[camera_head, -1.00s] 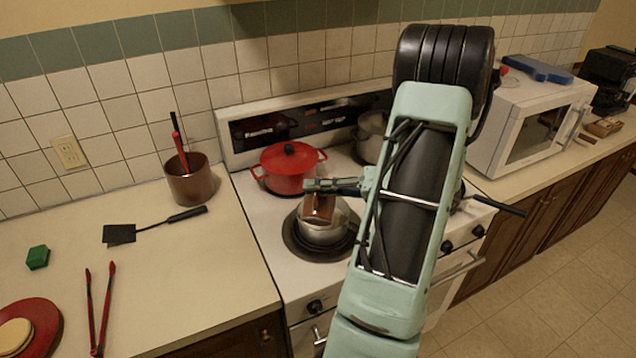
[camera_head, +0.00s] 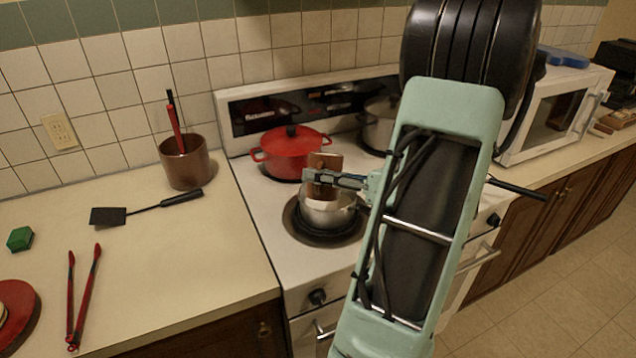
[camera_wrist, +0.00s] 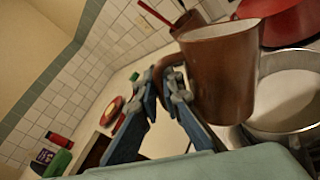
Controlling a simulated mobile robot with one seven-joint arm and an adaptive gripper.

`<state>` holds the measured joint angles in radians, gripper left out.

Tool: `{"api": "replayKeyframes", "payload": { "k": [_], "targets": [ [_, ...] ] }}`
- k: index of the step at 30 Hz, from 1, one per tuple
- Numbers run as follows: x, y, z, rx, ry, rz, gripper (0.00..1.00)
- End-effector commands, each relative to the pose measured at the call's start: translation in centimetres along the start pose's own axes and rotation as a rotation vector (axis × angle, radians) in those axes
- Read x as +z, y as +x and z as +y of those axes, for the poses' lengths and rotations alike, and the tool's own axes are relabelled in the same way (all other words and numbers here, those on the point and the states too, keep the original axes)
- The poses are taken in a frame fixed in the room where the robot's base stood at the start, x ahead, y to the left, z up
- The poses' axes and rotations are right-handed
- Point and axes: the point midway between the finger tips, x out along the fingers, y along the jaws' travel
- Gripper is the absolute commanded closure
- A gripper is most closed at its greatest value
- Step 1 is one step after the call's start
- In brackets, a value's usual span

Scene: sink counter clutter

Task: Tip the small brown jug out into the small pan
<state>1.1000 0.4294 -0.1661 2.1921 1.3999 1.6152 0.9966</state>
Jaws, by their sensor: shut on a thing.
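The small brown jug (camera_head: 326,161) is held over the small pan, partly hidden behind my fingers in the head view. In the wrist view the jug (camera_wrist: 222,80) shows its brown side and pale inside; my gripper (camera_wrist: 170,82) is shut on its handle. My gripper also shows in the head view (camera_head: 318,178). The small metal pan (camera_head: 338,217) stands on the front left burner. In the wrist view the pan (camera_wrist: 285,105) lies just right of the jug, with a pale inside. I cannot tell the jug's exact tilt or contents.
A red lidded pot (camera_head: 290,158) stands behind the pan, and a metal pot (camera_head: 378,128) is at the back right. A brown utensil holder (camera_head: 187,166), black spatula (camera_head: 108,217) and red tongs (camera_head: 84,300) are on the left counter. The counter's middle is clear.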

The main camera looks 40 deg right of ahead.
Motion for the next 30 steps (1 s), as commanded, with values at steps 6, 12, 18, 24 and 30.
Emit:
{"api": "replayKeyframes", "payload": {
  "k": [6, 12, 18, 24, 30],
  "targets": [
    [-1.5, 0.1, -0.7, 0.000, -0.138, -0.034, 1.00],
    [-2.4, 0.3, -1.3, 0.000, -0.248, -0.062, 1.00],
    [-3.2, 0.5, -2.0, 0.001, -0.349, -0.087, 1.00],
    [-3.7, 0.6, -2.5, 0.001, -0.434, -0.107, 1.00],
    [-3.8, 0.7, -2.7, 0.002, -0.480, -0.119, 1.00]
  ]
}}
